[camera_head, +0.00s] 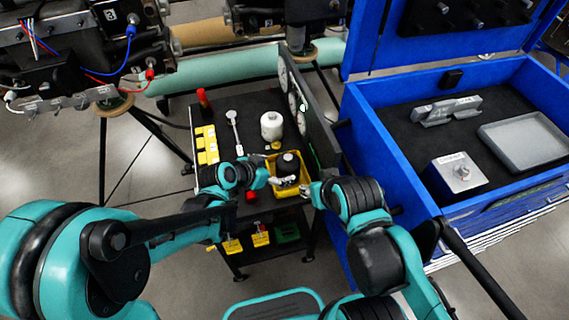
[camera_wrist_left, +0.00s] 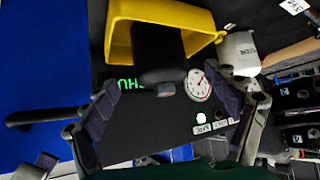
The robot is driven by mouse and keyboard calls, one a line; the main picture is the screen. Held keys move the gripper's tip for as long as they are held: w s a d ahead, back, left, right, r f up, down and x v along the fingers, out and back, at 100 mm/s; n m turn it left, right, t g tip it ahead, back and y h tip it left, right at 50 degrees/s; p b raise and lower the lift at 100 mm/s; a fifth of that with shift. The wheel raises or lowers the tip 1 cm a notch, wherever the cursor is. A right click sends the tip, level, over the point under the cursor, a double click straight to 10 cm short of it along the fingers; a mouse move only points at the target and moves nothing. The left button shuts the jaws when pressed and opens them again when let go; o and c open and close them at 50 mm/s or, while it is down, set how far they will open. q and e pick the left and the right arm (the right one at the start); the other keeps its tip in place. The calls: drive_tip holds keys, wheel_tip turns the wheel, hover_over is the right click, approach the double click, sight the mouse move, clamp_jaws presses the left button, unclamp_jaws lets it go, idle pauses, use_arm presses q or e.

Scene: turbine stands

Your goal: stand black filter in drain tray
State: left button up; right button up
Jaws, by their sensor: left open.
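The black filter (camera_head: 288,162) stands upright, as far as I can tell, inside the yellow drain tray (camera_head: 303,188) on the black cart top. My left gripper (camera_head: 281,182) is open at the tray's near side. In the left wrist view its fingers (camera_wrist_left: 160,88) are spread apart with the filter between and beyond the tips, and nothing is gripped. My right gripper (camera_head: 306,189) is at the tray's right side, too small to read.
A white bottle-like filter (camera_head: 271,125) stands behind the tray. Yellow bins (camera_head: 207,145), a wrench-like tool (camera_head: 235,130) and a red can (camera_head: 202,97) sit to the left. A dark panel with gauges (camera_head: 300,100) edges the cart's right. A blue chest (camera_head: 395,150) stands right.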

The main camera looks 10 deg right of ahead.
use_arm(q)
drive_tip(key=s+a+r+n+y, duration=0.2)
drive_tip(key=s+a+r+n, duration=0.1)
drive_tip(key=a, duration=0.6)
drive_tip(key=s+a+r+n+t+y, duration=0.1)
drive_tip(key=s+a+r+n+y, duration=0.2)
drive_tip(key=s+a, duration=0.3)
drive_tip(key=s+a+r+n+y+p, duration=0.1)
drive_tip(key=s+a+r+n, duration=0.3)
drive_tip(key=a, duration=0.9)
drive_tip(key=shift+s+a+n+t+y, duration=0.15)
drive_tip(key=shift+s+n+t+y, duration=0.25)
drive_tip(key=shift+y, duration=0.5)
drive_tip(key=shift+r, duration=0.1)
